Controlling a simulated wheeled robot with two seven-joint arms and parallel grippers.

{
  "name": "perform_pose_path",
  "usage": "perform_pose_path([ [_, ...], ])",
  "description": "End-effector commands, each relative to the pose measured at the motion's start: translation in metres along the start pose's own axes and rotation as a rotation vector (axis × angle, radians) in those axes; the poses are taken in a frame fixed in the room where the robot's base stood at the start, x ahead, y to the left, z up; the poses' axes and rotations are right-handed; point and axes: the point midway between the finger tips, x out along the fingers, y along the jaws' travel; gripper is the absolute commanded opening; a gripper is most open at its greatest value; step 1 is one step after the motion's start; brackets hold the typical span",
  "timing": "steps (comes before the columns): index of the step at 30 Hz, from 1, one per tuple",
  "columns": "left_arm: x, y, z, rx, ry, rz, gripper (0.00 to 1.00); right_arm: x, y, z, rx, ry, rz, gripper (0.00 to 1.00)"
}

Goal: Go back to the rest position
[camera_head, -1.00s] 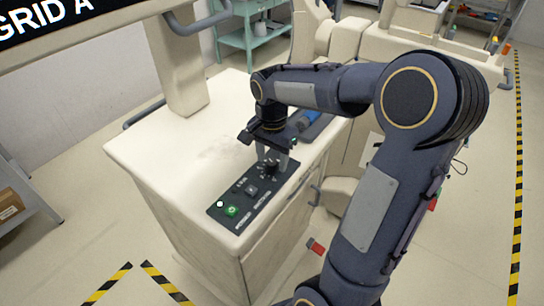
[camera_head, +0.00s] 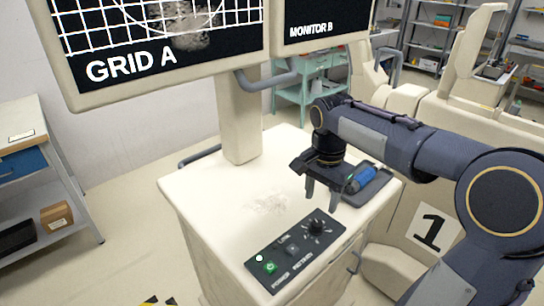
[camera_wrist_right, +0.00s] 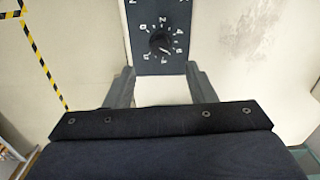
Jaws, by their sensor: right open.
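My right gripper (camera_head: 322,198) hangs above the top of the white cart (camera_head: 215,200), fingers pointing down and apart with nothing between them. In the right wrist view its two fingers (camera_wrist_right: 162,90) are spread, and the black dial (camera_wrist_right: 160,41) of the control panel (camera_wrist_right: 150,67) lies beyond them. In the head view the panel (camera_head: 305,255) is at the cart's front edge, with the dial (camera_head: 316,228) and a lit green button (camera_head: 270,267). The gripper is behind the dial and apart from it. My left gripper is not in view.
A blue object (camera_head: 362,180) lies in a dark tray (camera_head: 378,190) just right of the gripper. A post (camera_head: 238,120) carries the GRID A monitor (camera_head: 165,45) and MONITOR B (camera_head: 325,18) above the cart. A shelf (camera_head: 30,180) stands at left.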

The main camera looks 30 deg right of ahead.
Motion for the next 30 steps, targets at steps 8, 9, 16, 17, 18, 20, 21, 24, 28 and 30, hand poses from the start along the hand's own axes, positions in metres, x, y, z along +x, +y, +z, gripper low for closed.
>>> perform_pose_path([
  [8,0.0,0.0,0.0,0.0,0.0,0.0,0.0,-0.003,0.014,0.017,-0.103,-0.014,-0.058,0.5],
  [9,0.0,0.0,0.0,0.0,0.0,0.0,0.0,-0.004,0.021,0.026,-0.165,-0.018,-0.093,0.5],
  [16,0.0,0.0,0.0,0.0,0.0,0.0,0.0,0.009,0.076,0.108,-0.65,0.019,-0.375,0.5],
  [17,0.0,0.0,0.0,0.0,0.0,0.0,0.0,0.013,0.082,0.118,-0.708,0.034,-0.409,0.5],
  [18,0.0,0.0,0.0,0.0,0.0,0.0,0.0,0.018,0.089,0.13,-0.778,0.056,-0.451,0.5],
  [20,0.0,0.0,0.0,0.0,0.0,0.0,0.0,0.027,0.097,0.146,-0.869,0.09,-0.504,0.5],
  [21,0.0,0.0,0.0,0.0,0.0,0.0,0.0,0.032,0.102,0.154,-0.92,0.113,-0.532,0.5],
  [24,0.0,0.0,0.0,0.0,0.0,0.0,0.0,0.042,0.109,0.169,-1.007,0.155,-0.58,0.5],
  [28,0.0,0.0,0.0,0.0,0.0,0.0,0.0,0.046,0.112,0.175,-1.047,0.178,-0.601,0.5],
  [30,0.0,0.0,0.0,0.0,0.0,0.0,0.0,0.046,0.112,0.175,-1.047,0.178,-0.601,0.5],
])
